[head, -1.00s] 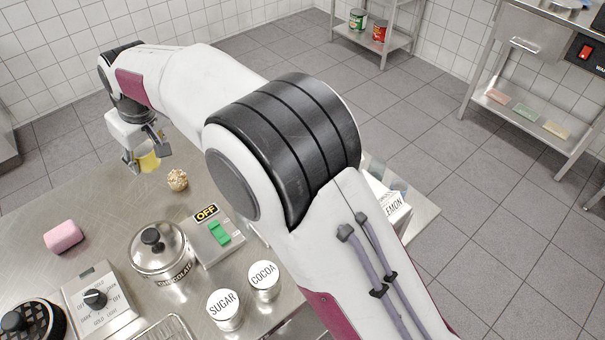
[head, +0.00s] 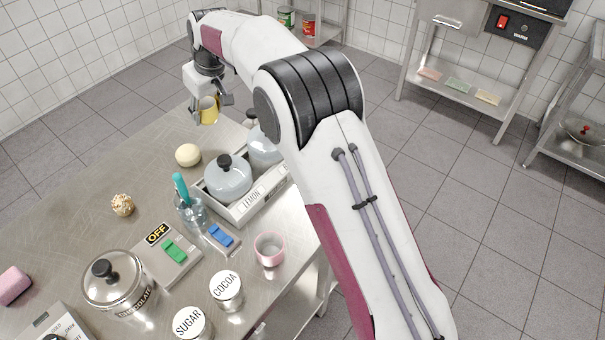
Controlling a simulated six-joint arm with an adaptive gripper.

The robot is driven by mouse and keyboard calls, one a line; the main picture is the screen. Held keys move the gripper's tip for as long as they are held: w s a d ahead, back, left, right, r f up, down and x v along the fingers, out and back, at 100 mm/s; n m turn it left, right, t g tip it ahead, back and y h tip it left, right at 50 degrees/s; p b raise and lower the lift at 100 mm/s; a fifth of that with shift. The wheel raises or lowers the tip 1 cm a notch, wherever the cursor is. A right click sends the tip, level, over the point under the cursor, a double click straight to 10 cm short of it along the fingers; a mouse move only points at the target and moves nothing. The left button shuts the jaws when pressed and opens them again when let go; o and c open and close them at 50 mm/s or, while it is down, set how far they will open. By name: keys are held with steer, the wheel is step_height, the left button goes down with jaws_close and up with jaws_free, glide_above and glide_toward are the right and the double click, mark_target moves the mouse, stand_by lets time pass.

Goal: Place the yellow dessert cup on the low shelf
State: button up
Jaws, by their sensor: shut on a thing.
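The yellow dessert cup (head: 208,112) is held at the end of my arm, above the far edge of the steel table. My gripper (head: 209,105) is shut on it, with a finger on either side. The cup looks roughly upright; part of it is hidden by the fingers. A low shelf (head: 452,98) under the warming unit at the upper right holds a pink, a green and a yellowish flat piece. Another low shelf (head: 570,150) stands at the right edge. Which one the task names cannot be told.
The steel table (head: 60,240) carries a lemon tray (head: 252,208) with lidded pots, a pink cup (head: 269,249), switches, jars and a chocolate pot (head: 114,283). A back rack (head: 325,38) holds cans. Tiled floor is open between table and shelves.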

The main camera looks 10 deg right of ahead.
steer(key=w+d+f+m, duration=0.1)
steer(key=w+d+f, duration=0.2)
steer(key=d, duration=0.8)
steer(key=w+d+f+m, duration=0.2)
steer(key=w+d, duration=0.1)
steer(key=d, duration=0.8)
steer(key=s+d+f, duration=0.5)
steer(key=d+f, duration=0.5)
steer(key=d, duration=0.2)
steer(key=s+d+f+m+h, duration=0.1)
steer(key=s+d+f, duration=0.4)
steer(key=d+f, duration=0.5)
steer(key=shift+s+d+t, duration=0.25)
steer(key=shift+d+t, duration=0.15)
steer(key=shift+d, duration=0.65)
steer(key=shift+f, duration=3.1)
steer(key=shift+f, duration=0.1)
steer(key=shift+f, duration=1.75)
